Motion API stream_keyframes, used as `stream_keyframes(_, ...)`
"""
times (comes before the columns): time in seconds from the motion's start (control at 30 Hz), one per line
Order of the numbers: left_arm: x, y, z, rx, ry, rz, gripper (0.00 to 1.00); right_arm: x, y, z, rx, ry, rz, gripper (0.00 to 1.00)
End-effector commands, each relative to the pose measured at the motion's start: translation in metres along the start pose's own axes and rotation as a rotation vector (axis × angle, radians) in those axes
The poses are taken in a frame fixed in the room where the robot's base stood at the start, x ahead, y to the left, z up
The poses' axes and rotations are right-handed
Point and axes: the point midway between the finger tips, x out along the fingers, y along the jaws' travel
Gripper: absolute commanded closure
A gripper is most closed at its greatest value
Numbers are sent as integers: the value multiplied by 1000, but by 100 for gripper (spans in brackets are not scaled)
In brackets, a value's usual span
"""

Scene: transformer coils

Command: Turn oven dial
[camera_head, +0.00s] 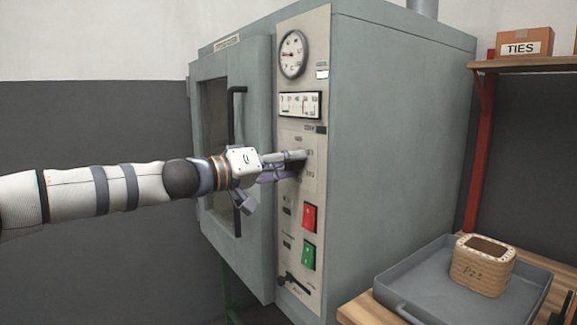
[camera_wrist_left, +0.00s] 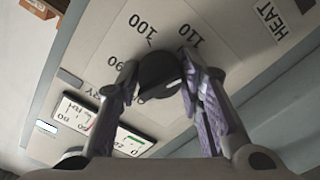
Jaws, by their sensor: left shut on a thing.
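The oven (camera_head: 400,130) is a large grey-green cabinet with a pale control panel on its front edge. My left gripper (camera_head: 296,160) reaches the middle of that panel from the left and covers the dial in the head view. In the left wrist view, the black round dial (camera_wrist_left: 160,72) sits between the two fingertips of my left gripper (camera_wrist_left: 159,85), which are shut on it. Printed numbers 90, 100 and 110 stand around the dial, and a HEAT label (camera_wrist_left: 272,15) is off to the right. My right gripper is not in view.
Above the dial are a round gauge (camera_head: 292,54) and a rectangular meter (camera_head: 300,104). Below are a red switch (camera_head: 309,218) and a green switch (camera_head: 308,254). The oven door has a black handle (camera_head: 237,110). A grey tray (camera_head: 525,290) with a basket (camera_head: 484,266) stands right.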

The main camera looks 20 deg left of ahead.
Motion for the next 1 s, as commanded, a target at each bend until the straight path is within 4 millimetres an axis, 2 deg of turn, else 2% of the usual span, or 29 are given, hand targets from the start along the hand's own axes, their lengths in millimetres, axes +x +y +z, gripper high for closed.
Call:
stream_keyframes(0.5, 0, 1, -1, -489, 2, -1, 94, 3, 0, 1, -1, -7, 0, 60)
stream_keyframes(1.0, 0, 3, -2, -965, 1, 1, 94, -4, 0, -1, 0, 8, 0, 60)
